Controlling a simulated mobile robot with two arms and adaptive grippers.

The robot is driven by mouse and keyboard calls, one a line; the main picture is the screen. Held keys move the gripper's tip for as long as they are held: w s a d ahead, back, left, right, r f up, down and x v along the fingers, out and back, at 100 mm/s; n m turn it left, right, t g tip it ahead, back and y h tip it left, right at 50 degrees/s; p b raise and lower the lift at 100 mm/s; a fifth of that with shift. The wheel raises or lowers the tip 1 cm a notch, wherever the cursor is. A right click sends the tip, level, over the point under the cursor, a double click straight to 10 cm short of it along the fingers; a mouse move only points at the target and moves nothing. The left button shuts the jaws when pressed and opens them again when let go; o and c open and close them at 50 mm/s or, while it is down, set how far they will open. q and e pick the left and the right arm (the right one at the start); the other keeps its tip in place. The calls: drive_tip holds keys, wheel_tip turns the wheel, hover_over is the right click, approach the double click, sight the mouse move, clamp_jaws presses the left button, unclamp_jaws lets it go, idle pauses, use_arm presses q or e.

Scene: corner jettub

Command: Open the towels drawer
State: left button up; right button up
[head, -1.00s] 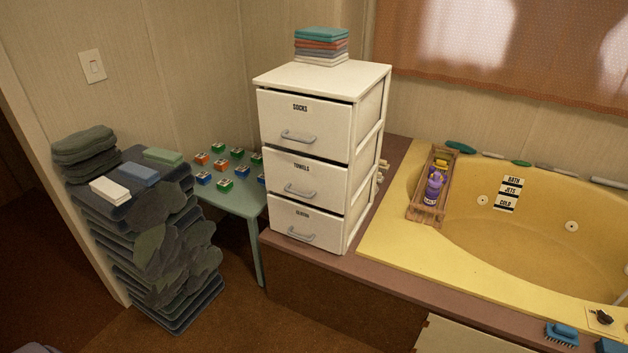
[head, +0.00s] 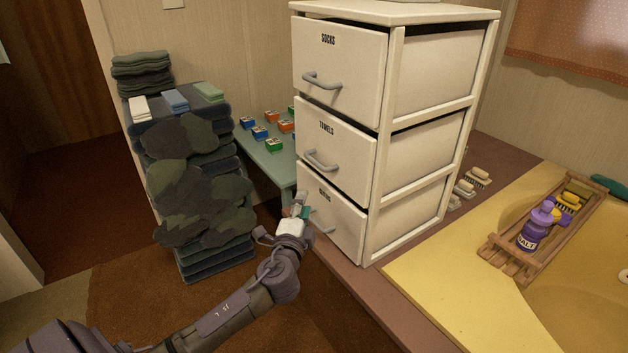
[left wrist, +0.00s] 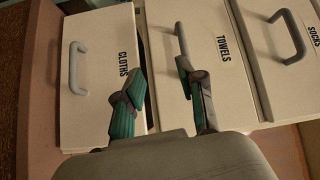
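The towels drawer (head: 335,152) is the middle one of a white three-drawer unit, with a grey bar handle (head: 321,161). Its front looks level with the other two drawer fronts. My left gripper (head: 302,206) is in front of the bottom drawer, below the towels handle, and partly covers the bottom handle. In the left wrist view the picture is turned sideways. There the towels handle (left wrist: 181,42) lies ahead of the right fingertip, and my left gripper (left wrist: 161,75) has its teal fingers apart with nothing between them. My right gripper is not in view.
The socks drawer (head: 342,62) is above and the cloths drawer (head: 345,225) below. A stack of dark folded towels (head: 200,190) and a green table (head: 265,158) with small boxes stand left. The yellow tub (head: 440,270) and a wooden caddy (head: 500,250) are right.

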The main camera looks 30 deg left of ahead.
sight(312, 161)
use_arm(q)
drive_tip(key=shift+t, duration=0.4)
drive_tip(key=r+x, duration=0.1)
drive_tip(key=x, duration=0.3)
drive_tip(key=r+b+x, duration=0.1)
drive_tip(key=x, duration=0.3)
drive_tip(key=r+x, duration=0.1)
drive_tip(key=x, duration=0.4)
drive_tip(key=shift+s+b, duration=0.25)
drive_tip(key=shift+b, duration=0.05)
drive_tip(key=shift+w+a, duration=0.15)
drive_tip(key=shift+w, duration=0.3)
use_arm(e)
drive_tip(key=shift+w+a+r+t, duration=0.35)
drive_tip(key=shift+w+r+t, duration=0.1)
drive_tip(key=shift+w+t, duration=0.25)
use_arm(q)
clamp_jaws()
use_arm(e)
drive_tip(key=shift+s, duration=0.1)
